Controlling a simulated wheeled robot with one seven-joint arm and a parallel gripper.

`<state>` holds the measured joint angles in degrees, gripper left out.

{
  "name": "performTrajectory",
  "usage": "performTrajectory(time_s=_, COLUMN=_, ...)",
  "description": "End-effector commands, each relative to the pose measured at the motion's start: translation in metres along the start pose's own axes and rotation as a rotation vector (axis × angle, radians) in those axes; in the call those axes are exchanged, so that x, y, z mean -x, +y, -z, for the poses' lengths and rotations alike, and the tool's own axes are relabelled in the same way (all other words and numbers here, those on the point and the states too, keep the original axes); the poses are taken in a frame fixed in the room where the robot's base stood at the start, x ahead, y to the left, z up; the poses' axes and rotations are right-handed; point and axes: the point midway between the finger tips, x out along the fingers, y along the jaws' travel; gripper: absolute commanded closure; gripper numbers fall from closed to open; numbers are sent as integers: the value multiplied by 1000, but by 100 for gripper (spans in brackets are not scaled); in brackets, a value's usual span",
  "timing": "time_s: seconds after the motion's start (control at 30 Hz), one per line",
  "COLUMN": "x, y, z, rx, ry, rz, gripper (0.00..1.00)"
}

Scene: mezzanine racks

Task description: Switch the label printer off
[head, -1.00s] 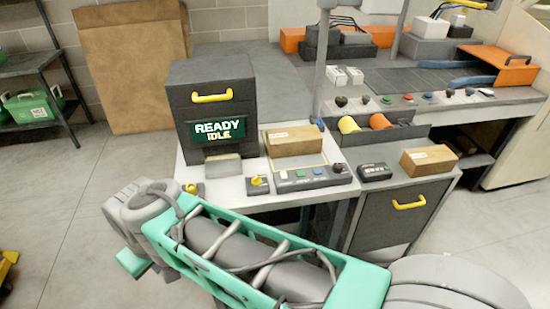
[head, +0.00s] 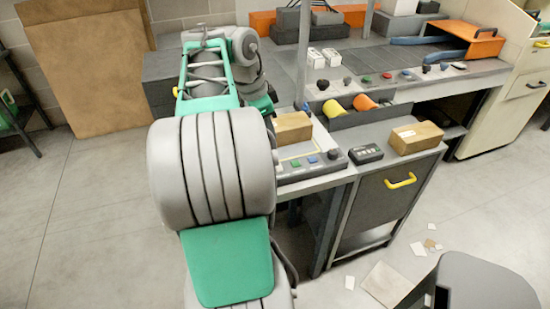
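My gripper (head: 266,106) hangs below the wrist, near the right side of the printer, largely hidden behind my own arm links. I cannot see its fingertips or whether it touches anything.
Right of my arm are a brown box (head: 293,127), a button panel (head: 312,166), a small dark keypad (head: 366,153) and another box (head: 416,138). A post (head: 306,62) rises behind.

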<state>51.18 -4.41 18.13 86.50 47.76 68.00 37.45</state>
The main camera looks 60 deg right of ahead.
Motion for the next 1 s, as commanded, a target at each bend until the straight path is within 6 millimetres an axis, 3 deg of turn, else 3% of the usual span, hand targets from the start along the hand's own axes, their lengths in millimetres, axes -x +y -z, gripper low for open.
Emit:
performTrajectory(time_s=0.03, x=-15, y=1, z=-1, rx=0, ry=0, rz=-2, gripper=100)
performTrajectory(time_s=0.3, x=-73, y=1, z=-1, rx=4, ry=0, rz=-2, gripper=100)
performTrajectory(time_s=0.5, x=-101, y=-3, z=-9, rx=5, ry=0, rz=0, gripper=100)
performTrajectory(time_s=0.67, x=-110, y=-4, z=-12, rx=5, ry=0, rz=2, gripper=100)
performTrajectory(time_s=1.0, x=-107, y=-7, z=-15, rx=17, ry=-1, rz=-6, gripper=100)
